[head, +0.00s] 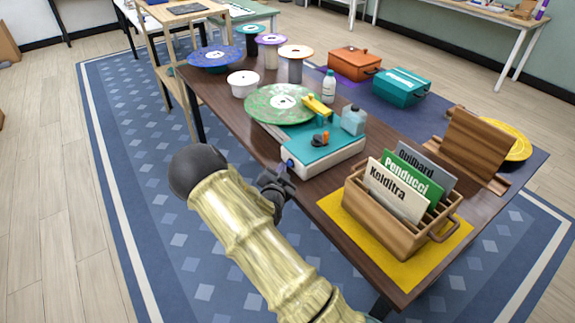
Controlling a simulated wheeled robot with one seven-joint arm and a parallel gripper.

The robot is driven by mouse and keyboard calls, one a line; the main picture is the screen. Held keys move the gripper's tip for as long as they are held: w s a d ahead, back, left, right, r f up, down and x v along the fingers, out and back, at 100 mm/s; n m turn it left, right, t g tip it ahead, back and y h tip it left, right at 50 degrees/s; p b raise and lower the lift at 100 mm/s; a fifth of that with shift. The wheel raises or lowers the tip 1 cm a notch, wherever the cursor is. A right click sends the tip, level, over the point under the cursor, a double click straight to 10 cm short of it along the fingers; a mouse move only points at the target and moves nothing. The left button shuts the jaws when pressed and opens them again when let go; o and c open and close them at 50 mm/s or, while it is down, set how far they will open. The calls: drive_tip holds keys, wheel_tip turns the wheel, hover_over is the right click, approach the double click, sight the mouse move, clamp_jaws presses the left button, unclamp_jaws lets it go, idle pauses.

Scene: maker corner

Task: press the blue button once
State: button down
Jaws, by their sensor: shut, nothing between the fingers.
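A record player (322,158) with a white body and a teal top stands near the table's front edge. It carries a green record (270,103), a yellow tone arm (318,106) and a small orange knob (326,137). A small blue spot, which looks like the blue button (290,163), shows on its front face near the left corner. My gripper (282,171) is shut and empty, with its tips right by that corner, in front of the blue spot. I cannot tell whether they touch it.
A wooden file holder (390,225) with labelled cards stands on a yellow mat (418,276) at right. A white bowl (243,83), several spools, a bottle (329,87), an orange box (354,63) and a teal box (401,87) stand behind. The front table edge is near my arm.

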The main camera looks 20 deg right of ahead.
drive_tip(key=shift+w+d, duration=0.15)
drive_tip(key=shift+d, duration=0.3)
idle(0.5)
drive_tip(key=shift+d+r, duration=0.25)
drive_tip(key=shift+d, duration=0.15)
idle(0.6)
drive_tip(key=shift+a+b, duration=0.15)
drive_tip(key=shift+b, duration=0.15)
drive_tip(key=shift+s+a+f, duration=0.1)
drive_tip(key=shift+s+a, duration=0.05)
drive_tip(key=shift+a, duration=0.25)
drive_tip(key=shift+s+a+f, duration=0.1)
drive_tip(key=shift+a, duration=0.4)
drive_tip(key=shift+a, duration=0.25)
drive_tip(key=a, duration=0.1)
drive_tip(key=s+a, duration=0.1)
drive_tip(key=a, duration=0.2)
drive_tip(key=shift+s+a+b, duration=0.1)
drive_tip(key=shift+s+b, duration=0.15)
drive_tip(key=shift+b, duration=0.05)
